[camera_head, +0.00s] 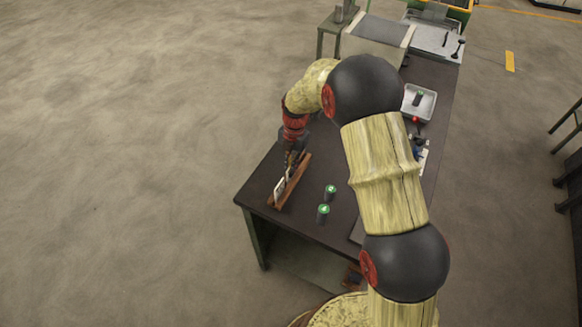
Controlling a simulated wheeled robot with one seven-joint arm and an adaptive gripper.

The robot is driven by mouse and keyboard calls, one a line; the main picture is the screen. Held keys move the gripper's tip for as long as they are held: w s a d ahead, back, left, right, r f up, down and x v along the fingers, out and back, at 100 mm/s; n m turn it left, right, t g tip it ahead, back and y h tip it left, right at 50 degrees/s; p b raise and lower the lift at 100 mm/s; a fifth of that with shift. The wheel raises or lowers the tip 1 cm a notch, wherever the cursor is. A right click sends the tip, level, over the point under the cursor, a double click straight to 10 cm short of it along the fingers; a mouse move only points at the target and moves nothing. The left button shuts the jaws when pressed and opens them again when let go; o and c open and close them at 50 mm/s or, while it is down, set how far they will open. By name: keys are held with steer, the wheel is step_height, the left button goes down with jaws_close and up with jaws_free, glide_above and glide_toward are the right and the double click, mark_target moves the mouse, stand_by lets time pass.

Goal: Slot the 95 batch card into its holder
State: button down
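A long reddish-brown holder (297,180) lies at an angle on the dark table near its left edge. A small white card (279,189) stands at the holder's left side, towards its near end. The number on it is too small to read. I cannot tell if it sits in a slot or only beside the holder. My gripper (290,162) points down at the far part of the holder, close to the card. Its fingers are small and dark here, and I cannot tell whether they are open or hold anything.
Two dark cylinders with green tops (330,192) (323,213) stand right of the holder. A white tray (427,106) with another green-topped cylinder (418,98) sits farther back, near a red-topped item (416,120). My arm hides the table's middle. Open floor (120,150) lies left.

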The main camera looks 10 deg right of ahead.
steer(key=c, duration=2)
jaws_free()
steer(key=shift+o, duration=0.2)
step_height(320, 180, up, 12)
steer(key=w, duration=0.1)
steer(key=shift+d, duration=0.4)
steer(key=shift+w, duration=0.1)
